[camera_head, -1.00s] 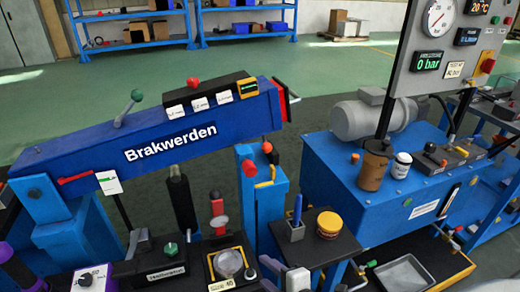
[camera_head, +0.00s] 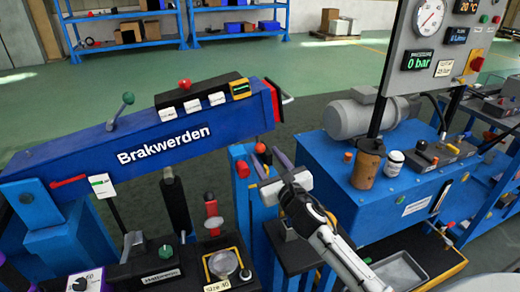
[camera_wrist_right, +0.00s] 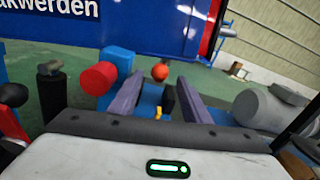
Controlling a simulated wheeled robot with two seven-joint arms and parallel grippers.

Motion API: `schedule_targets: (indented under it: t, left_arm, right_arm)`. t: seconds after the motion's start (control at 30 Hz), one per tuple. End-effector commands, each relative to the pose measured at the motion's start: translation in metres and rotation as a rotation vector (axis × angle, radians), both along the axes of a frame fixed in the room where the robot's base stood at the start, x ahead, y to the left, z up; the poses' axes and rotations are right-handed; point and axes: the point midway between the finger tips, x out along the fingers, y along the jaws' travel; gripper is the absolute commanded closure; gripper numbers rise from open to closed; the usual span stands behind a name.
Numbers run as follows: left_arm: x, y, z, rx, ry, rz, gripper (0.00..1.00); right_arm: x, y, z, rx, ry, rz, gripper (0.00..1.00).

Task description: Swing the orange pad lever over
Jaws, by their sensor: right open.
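A small orange-red ball knob (camera_head: 260,147) sits by the top of a blue post (camera_head: 240,195) below the crane boom's right end. I take it for the orange pad lever's knob, but cannot tell for sure. My right gripper (camera_head: 269,164) is open just in front of it, its two dark purple fingers pointing at it. In the right wrist view the ball (camera_wrist_right: 160,72) appears beyond and between the fingertips (camera_wrist_right: 159,92), with no contact visible. A small yellow part (camera_wrist_right: 158,112) shows lower between the fingers. My left gripper is not in view.
The blue boom (camera_head: 180,135) passes above and behind the gripper. A blue bench (camera_head: 335,185) with a grey motor (camera_head: 362,112) and brown cup (camera_head: 368,165) is to the right.

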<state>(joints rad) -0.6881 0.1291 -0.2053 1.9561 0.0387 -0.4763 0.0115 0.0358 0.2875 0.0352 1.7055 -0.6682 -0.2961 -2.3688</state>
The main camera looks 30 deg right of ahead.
Motion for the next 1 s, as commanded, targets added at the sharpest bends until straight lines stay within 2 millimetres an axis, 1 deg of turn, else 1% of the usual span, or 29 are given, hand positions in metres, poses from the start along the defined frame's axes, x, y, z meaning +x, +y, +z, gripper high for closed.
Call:
schedule_targets:
  t: [0.03, 0.1, 0.2, 0.3, 0.47, 0.7, 0.93, 0.97, 1.0]
  left_arm:
    - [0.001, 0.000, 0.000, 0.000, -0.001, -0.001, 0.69]
    - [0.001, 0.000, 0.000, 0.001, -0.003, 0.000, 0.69]
    - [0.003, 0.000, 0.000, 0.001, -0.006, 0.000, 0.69]
    - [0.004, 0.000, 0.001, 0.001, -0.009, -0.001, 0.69]
    - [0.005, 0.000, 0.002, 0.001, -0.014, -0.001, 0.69]
    - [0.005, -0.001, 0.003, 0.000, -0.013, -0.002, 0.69]
    - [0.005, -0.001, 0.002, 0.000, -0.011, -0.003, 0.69]
    - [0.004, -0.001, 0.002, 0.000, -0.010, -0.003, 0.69]
    - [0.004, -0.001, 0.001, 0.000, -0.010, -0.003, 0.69]
  right_arm:
    - [0.011, -0.003, 0.001, 0.002, -0.002, -0.002, 0.57]
    - [0.023, -0.005, 0.000, 0.003, -0.002, -0.001, 0.57]
    - [0.037, -0.009, 0.000, 0.003, 0.000, -0.001, 0.57]
    - [0.047, -0.011, 0.000, 0.005, -0.001, 0.000, 0.57]
    - [0.053, -0.012, 0.000, 0.003, 0.000, 0.001, 0.57]
    - [0.054, -0.012, 0.000, 0.003, 0.000, 0.001, 0.57]
    - [0.053, -0.012, -0.001, 0.003, 0.000, 0.001, 0.95]
    - [0.053, -0.012, -0.001, 0.003, 0.000, 0.001, 1.00]
    - [0.053, -0.012, -0.001, 0.003, 0.000, 0.001, 1.00]
